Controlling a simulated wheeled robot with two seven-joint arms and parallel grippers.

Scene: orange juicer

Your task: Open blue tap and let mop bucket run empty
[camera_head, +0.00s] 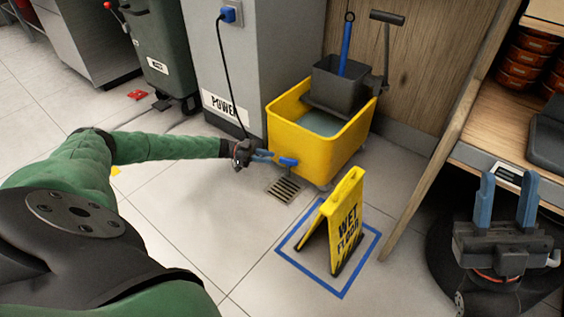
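The yellow mop bucket (340,150) stands by the wooden wall, with greyish liquid (320,123) visible inside. A blue tap (288,162) sits low on its front left side, above a floor drain (284,190). My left gripper (268,157) is stretched out to the tap, with its blue fingertips right beside it. I cannot tell whether they touch it or how far apart they are. My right gripper (508,198) is open and empty at the lower right, fingers pointing up, well away from the bucket.
A yellow wet floor sign (345,222) stands inside a blue floor outline in front of the bucket. A dark wringer (336,88) with a blue-handled tool sits on the bucket. A grey pillar (225,70) is behind left, and a wooden shelf (465,135) is at right.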

